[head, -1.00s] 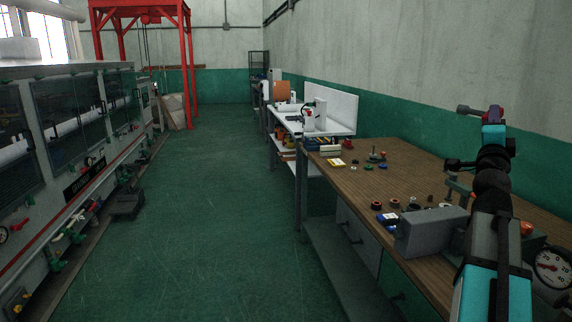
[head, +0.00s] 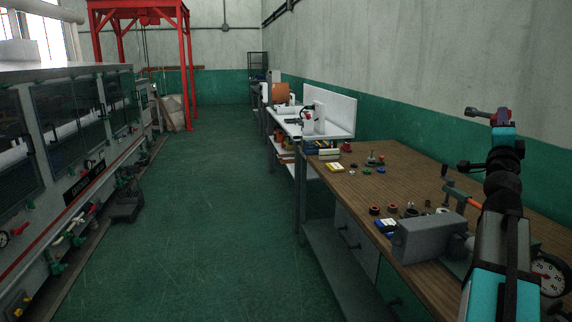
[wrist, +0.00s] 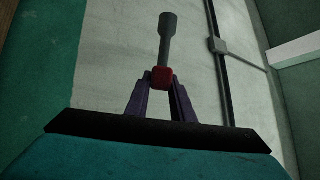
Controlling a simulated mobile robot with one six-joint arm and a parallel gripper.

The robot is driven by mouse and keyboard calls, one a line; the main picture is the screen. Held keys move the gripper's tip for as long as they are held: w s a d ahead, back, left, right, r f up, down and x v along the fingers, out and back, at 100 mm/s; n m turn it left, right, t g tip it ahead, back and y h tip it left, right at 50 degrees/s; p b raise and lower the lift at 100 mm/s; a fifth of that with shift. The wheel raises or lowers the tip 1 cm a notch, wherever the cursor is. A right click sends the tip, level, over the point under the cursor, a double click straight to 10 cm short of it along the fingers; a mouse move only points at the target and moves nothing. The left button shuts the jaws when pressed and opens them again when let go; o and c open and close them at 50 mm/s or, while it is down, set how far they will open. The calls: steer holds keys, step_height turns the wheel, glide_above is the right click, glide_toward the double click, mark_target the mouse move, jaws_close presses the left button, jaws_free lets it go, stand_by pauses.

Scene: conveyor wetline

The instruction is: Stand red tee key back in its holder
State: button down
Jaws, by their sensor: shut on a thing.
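The red tee key (wrist: 167,38) is held up in the air, clear of the bench. In the wrist view its dark grey shaft with a thicker end points away from my gripper, and a red block sits between the purple fingers. My gripper (wrist: 162,84) is shut on that red part. In the head view my gripper (head: 502,118) is high at the right, in front of the wall, and the key's grey shaft (head: 479,112) points left, roughly level. I cannot make out the key's holder for certain in either view.
A wooden bench (head: 345,185) runs along the right wall, with a grey block-shaped device (head: 428,238), a dial gauge (head: 548,275) and several small parts. A white table (head: 285,122) stands beyond it. A grey machine (head: 60,200) lines the left. The green floor (head: 215,210) between is clear.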

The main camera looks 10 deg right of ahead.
steer(key=shift+s+d+r+p, duration=0.1)
steer(key=shift+d+r+p, duration=0.2)
steer(key=shift+d, duration=0.25)
steer(key=shift+s+d+r+p, duration=0.1)
steer(key=shift+d+r+p, duration=0.2)
steer(key=shift+d, duration=0.2)
stand_by(0.5)
